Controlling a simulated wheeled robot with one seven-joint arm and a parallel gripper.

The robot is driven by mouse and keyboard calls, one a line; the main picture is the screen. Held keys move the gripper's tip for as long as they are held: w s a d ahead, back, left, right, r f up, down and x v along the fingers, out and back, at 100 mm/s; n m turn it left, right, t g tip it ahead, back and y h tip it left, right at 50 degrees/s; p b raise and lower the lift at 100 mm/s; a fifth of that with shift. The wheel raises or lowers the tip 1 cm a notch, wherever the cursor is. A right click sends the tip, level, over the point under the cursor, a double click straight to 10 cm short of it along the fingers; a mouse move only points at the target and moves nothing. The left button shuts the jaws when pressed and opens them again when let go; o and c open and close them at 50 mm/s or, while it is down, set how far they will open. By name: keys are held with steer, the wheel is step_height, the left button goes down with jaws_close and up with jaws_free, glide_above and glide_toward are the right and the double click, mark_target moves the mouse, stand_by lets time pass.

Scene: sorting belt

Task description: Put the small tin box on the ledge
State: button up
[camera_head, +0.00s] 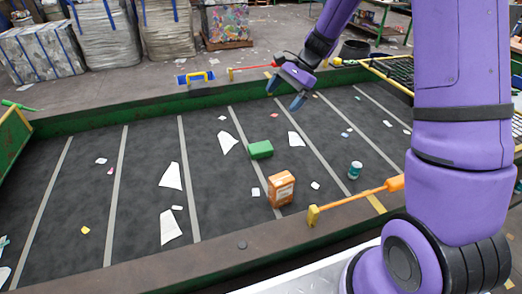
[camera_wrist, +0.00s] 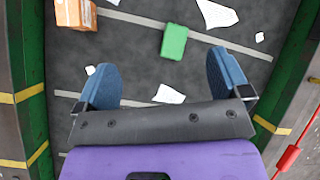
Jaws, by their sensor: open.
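A small green box (camera_head: 261,149), which fits the tin box, lies on the dark belt (camera_head: 90,190) near its middle. It also shows in the wrist view (camera_wrist: 174,41), beyond my fingertips and between their lines. My gripper (camera_head: 285,93) is open and empty above the far part of the belt, behind and to the right of the green box. Its two blue fingers stand wide apart in the wrist view (camera_wrist: 165,78), with nothing between them but belt and paper scraps. A flat brown ledge (camera_head: 200,268) runs along the belt's near side.
An orange carton (camera_head: 281,189) stands nearer than the green box. A teal can (camera_head: 355,170) stands to its right. White paper scraps (camera_head: 171,177) lie about the belt. An orange-handled tool (camera_head: 355,200) lies at the near edge. A green rail (camera_head: 120,117) borders the far side.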

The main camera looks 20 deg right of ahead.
mark_target(262, 146)
steer(key=w+d+f+m+y, duration=0.1)
steer(key=w+f+m, duration=0.2)
steer(key=f, duration=0.5)
steer(key=w+d+f+m+y, duration=0.1)
steer(key=w+f+m, duration=0.15)
steer(key=f, duration=0.45)
steer(key=shift+w+d+f+x, duration=0.15)
steer(key=shift+x, duration=1.65)
steer(key=shift+w+d+f+x, duration=0.15)
steer(key=shift+x, duration=1.7)
steer(key=shift+w+d+f+x, duration=0.1)
steer(key=shift+w+f+x, duration=0.1)
steer(key=shift+x, duration=1.6)
steer(key=c, duration=1.1)
step_height(262, 146, up, 10)
steer(key=shift+f, duration=0.1)
steer(key=d+r+m+t+h, duration=0.2)
steer(key=r+m+t, duration=0.1)
steer(key=r+m, duration=0.1)
steer(key=w+d+r+m+t+h, duration=0.1)
steer(key=d+r+m+t+h, duration=0.1)
steer(key=m, duration=0.3)
steer(key=w+d+r+m+t+h, duration=0.1)
steer(key=d+r+m+t+h, duration=0.1)
steer(key=r+m, duration=0.3)
steer(key=shift+w+d+r+t, duration=0.1)
steer(key=shift+d+r+t, duration=0.25)
steer(key=shift+t, duration=0.55)
